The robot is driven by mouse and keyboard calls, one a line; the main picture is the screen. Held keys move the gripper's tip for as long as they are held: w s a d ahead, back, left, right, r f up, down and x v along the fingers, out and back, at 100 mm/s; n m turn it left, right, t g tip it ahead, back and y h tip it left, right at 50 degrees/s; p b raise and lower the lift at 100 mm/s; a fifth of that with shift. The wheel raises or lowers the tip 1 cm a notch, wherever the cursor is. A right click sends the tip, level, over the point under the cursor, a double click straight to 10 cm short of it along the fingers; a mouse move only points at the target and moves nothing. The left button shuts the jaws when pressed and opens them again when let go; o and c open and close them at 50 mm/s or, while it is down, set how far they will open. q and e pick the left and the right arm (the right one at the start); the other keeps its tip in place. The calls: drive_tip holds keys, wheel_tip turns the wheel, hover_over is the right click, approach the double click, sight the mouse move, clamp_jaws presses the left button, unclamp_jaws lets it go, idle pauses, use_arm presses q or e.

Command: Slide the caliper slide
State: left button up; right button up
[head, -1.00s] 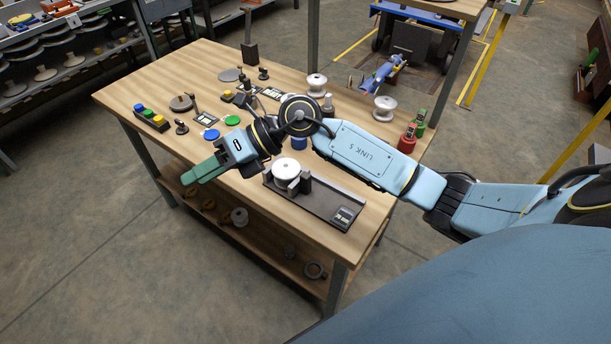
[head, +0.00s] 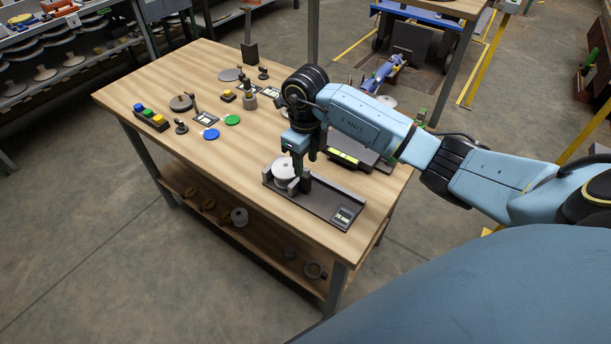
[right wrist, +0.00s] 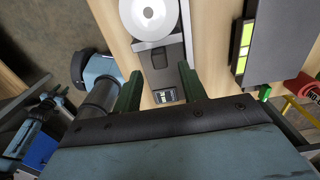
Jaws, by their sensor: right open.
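The caliper is a dark flat rail (head: 325,204) with a small display at its near right end, lying near the table's front edge. A white round insulator (head: 285,169) sits at its far left end between upright jaws. The slide is the dark upright block (head: 305,183) just right of the insulator. My right gripper (head: 303,168) points down over the slide, open, and partly hides it. In the right wrist view, the green fingers of the right gripper (right wrist: 160,76) stand apart with the rail between them; the insulator (right wrist: 149,14) shows above. My left gripper is out of view.
A dark device with a yellow-green lit panel (head: 343,155) stands behind the caliper, close to my right arm. Blue (head: 211,134) and green (head: 232,119) discs and a button box (head: 151,117) lie further left. The table's front left is clear.

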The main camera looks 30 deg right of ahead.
sight(305, 174)
wheel_tip(305, 174, down, 6)
drive_tip(key=shift+f, duration=0.1)
drive_tip(key=shift+c, duration=0.3)
clamp_jaws()
